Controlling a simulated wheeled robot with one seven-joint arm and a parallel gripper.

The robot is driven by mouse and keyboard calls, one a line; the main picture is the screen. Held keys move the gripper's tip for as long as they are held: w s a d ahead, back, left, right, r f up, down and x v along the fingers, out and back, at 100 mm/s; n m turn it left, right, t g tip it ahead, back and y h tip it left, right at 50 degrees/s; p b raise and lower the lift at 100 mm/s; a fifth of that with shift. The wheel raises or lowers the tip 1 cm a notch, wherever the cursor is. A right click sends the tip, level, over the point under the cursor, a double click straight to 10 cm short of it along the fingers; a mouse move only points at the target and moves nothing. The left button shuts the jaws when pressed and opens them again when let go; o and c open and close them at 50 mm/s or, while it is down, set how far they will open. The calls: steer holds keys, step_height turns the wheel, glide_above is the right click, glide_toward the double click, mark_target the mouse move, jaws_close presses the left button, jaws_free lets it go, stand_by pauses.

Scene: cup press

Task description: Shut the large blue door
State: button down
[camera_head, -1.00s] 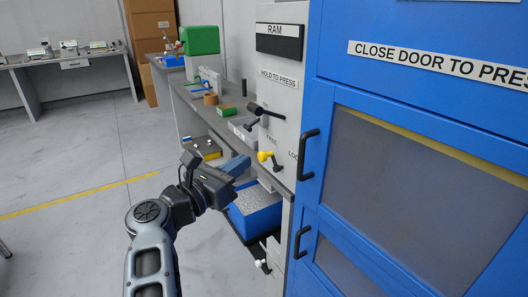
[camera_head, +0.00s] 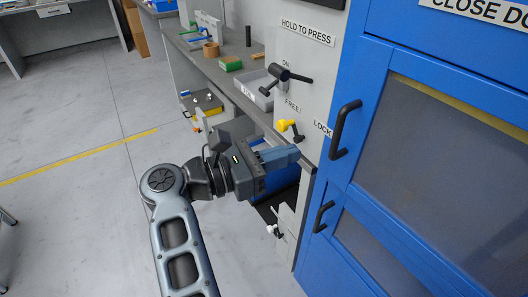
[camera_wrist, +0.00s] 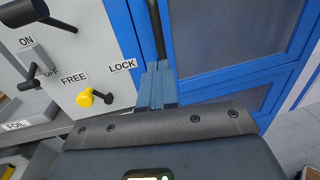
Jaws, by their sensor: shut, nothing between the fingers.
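The large blue door (camera_head: 360,105) is at the right, with a wide grey window and a black upright handle (camera_head: 343,130) near its left edge. Its blue frame also shows in the wrist view (camera_wrist: 215,78). I cannot tell whether a gap is left at its edge. My gripper (camera_head: 293,155) is shut and empty, pointing right, left of the handle in the head view. In the wrist view its fingertips (camera_wrist: 156,80) overlap the lower end of a black handle (camera_wrist: 157,30); contact cannot be told.
A smaller blue door (camera_head: 350,240) with its own handle (camera_head: 321,216) is below. A yellow-knobbed lever (camera_head: 288,127) and a black lever (camera_head: 285,76) stick out of the grey panel beside the gripper. A grey workbench (camera_head: 225,55) runs behind.

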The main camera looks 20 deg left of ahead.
mark_target(333, 141)
steer(key=p+x, duration=0.2)
steer(key=x, duration=0.5)
steer(key=shift+w+d, duration=0.1)
steer(key=shift+d, duration=0.1)
steer(key=shift+w, duration=0.1)
steer(key=b, duration=0.1)
steer(key=w+b, duration=0.1)
steer(key=b, duration=0.1)
steer(key=shift+w+d, duration=0.3)
steer(key=shift+d, duration=0.1)
steer(key=shift+a+f, duration=0.1)
